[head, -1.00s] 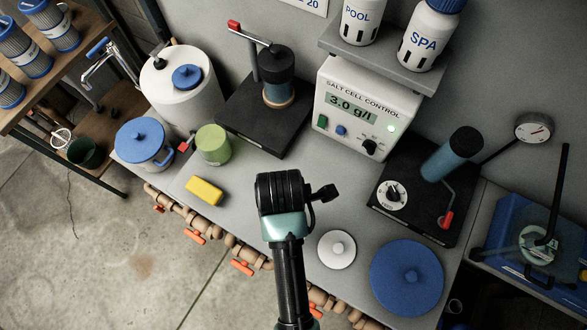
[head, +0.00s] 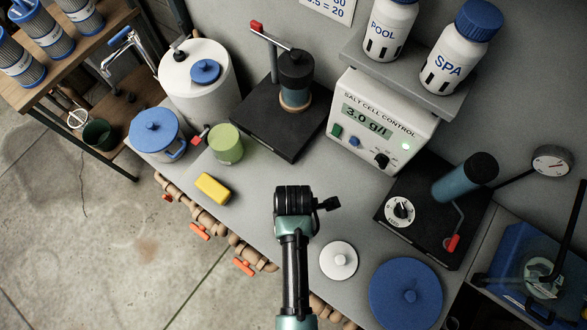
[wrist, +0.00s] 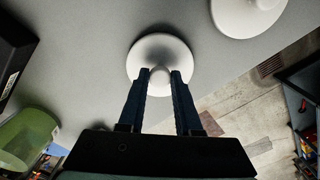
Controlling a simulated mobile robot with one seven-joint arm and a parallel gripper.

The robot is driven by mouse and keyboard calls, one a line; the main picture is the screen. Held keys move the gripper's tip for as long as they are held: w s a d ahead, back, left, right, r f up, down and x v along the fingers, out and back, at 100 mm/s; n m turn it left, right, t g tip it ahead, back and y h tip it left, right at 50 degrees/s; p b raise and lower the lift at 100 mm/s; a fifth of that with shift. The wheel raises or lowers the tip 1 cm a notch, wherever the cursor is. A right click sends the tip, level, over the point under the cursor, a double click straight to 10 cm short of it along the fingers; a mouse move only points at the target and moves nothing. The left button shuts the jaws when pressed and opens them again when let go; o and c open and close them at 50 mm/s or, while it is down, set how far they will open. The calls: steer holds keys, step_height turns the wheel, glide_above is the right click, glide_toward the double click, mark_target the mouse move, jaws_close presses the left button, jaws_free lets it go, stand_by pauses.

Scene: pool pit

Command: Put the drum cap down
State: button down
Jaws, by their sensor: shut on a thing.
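A white round cap with a central knob, seemingly the drum cap (wrist: 136,61), is in the wrist view, above or on the grey bench top. My gripper (wrist: 159,76) is shut on its knob, one dark finger on each side. In the head view my wrist (head: 293,200) is over the bench front and hides the fingers and the held cap. I cannot tell whether the cap touches the bench.
A second white knobbed cap (head: 338,260) lies right of my wrist, close by, with a large blue lid (head: 405,294) beyond it. A yellow block (head: 212,188) and a green cup (head: 226,144) are to the left. Black bases carry devices behind. The bench's front edge is near.

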steer(key=shift+f, duration=0.2)
steer(key=c, duration=0.6)
jaws_free()
step_height(320, 180, up, 12)
steer(key=w+r+m+t, duration=0.55)
steer(key=w+r, duration=0.55)
steer(key=r, duration=0.3)
steer(key=w+r+m+t, duration=0.4)
steer(key=w+r+t, duration=0.3)
steer(key=w+r, duration=0.55)
steer(key=s+r+m+t, duration=0.2)
steer(key=r+m+t, duration=0.15)
steer(key=r, duration=0.95)
steer(key=s+r+m+t, duration=0.2)
steer(key=r+t, duration=0.3)
steer(key=r, duration=0.8)
steer(key=s+r+m+t, duration=0.5)
steer(key=s+r, duration=0.5)
steer(key=r, duration=0.4)
steer(key=shift+d+r+t+b, duration=0.15)
steer(key=shift+r+t+b, duration=0.2)
steer(key=shift+t, duration=0.35)
